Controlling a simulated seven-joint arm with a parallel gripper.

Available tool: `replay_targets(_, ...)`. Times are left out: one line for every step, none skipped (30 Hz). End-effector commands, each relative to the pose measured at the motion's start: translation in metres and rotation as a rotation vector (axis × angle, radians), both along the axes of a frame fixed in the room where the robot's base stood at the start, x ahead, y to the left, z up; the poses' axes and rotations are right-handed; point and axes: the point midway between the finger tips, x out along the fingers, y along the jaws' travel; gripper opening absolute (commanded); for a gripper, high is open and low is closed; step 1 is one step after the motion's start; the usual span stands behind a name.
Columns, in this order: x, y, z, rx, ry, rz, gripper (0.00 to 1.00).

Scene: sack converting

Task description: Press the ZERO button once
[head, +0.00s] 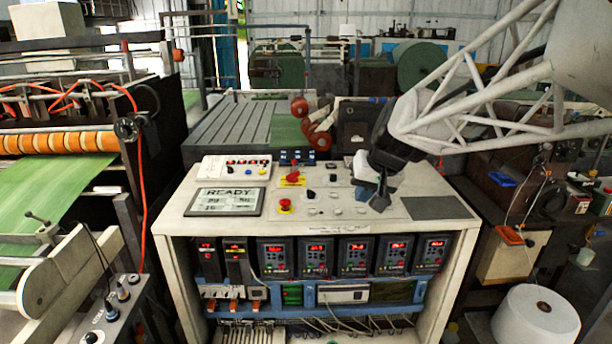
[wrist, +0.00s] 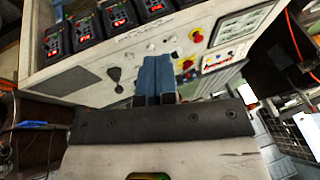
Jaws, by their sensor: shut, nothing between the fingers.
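My gripper (head: 378,200) is shut and empty, with dark blue fingers pointing down over the right part of the console's pale top panel (head: 235,233). In the wrist view my blue fingertips (wrist: 153,62) are together in front of the panel, among small knobs and buttons. I cannot tell whether they touch it. No ZERO label is readable, so I cannot tell which button it is. A white box (head: 236,167) with red, blue and yellow buttons sits at the panel's back left. A display reading READY (head: 229,202) lies in front of it.
A red mushroom button (head: 285,206) and several knobs stand left of my gripper. A dark plate (head: 436,208) lies to its right. Red-lit drive units (head: 316,257) fill the console's front. A grey knob box (head: 112,312) is at lower left, a white roll (head: 536,316) at lower right.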

Motion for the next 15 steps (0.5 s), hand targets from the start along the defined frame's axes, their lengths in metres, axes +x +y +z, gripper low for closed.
replay_targets(0.015,0.001,-0.001,0.011,-0.005,-0.001,0.00)
replay_targets(0.023,0.002,-0.002,0.017,-0.008,-0.001,0.00)
replay_targets(0.033,0.002,-0.002,0.026,-0.014,-0.003,0.00)
replay_targets(0.041,0.003,-0.002,0.033,-0.019,-0.004,0.00)
replay_targets(0.049,0.003,-0.003,0.038,-0.023,-0.004,0.00)
replay_targets(0.059,0.004,-0.002,0.047,-0.031,-0.006,0.00)
replay_targets(0.067,0.005,-0.004,0.054,-0.035,-0.007,0.00)
replay_targets(0.075,0.005,-0.005,0.059,-0.038,-0.008,0.00)
replay_targets(0.085,0.006,-0.005,0.069,-0.045,-0.010,0.00)
replay_targets(0.093,0.006,-0.007,0.074,-0.048,-0.011,0.00)
replay_targets(0.101,0.007,-0.007,0.080,-0.054,-0.014,0.00)
replay_targets(0.112,0.007,-0.008,0.088,-0.061,-0.015,0.00)
replay_targets(0.120,0.007,-0.009,0.093,-0.066,-0.017,0.00)
replay_targets(0.128,0.008,-0.011,0.100,-0.070,-0.019,0.00)
replay_targets(0.138,0.008,-0.013,0.107,-0.076,-0.021,0.00)
